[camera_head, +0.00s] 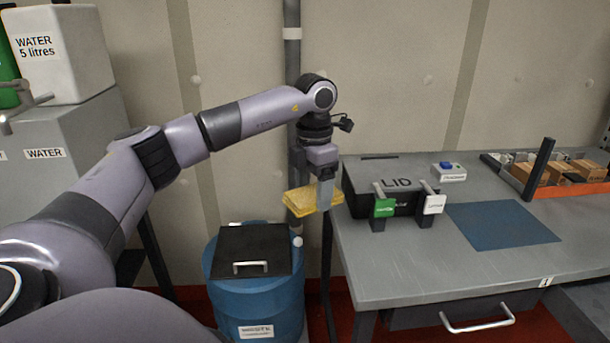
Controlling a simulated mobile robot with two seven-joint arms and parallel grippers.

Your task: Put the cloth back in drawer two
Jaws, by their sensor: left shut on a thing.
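My left gripper (324,193) points down and is shut on a folded yellow cloth (301,204). The cloth sticks out to the left of the fingers, in the air between the waste drum and the workbench's left end. A drawer (420,318) with a pale bar handle (478,319) shows under the workbench's front edge. A small label with a 1 (545,282) is on the bench edge above it. No drawer marked two shows in this view. My right gripper is out of view.
A blue waste drum (255,300) with a black lid (250,250) stands below the cloth. On the workbench (400,265) are a black LID box (385,190), a blue mat (502,224), and an orange tray (575,190). Water containers (65,50) stand at the left.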

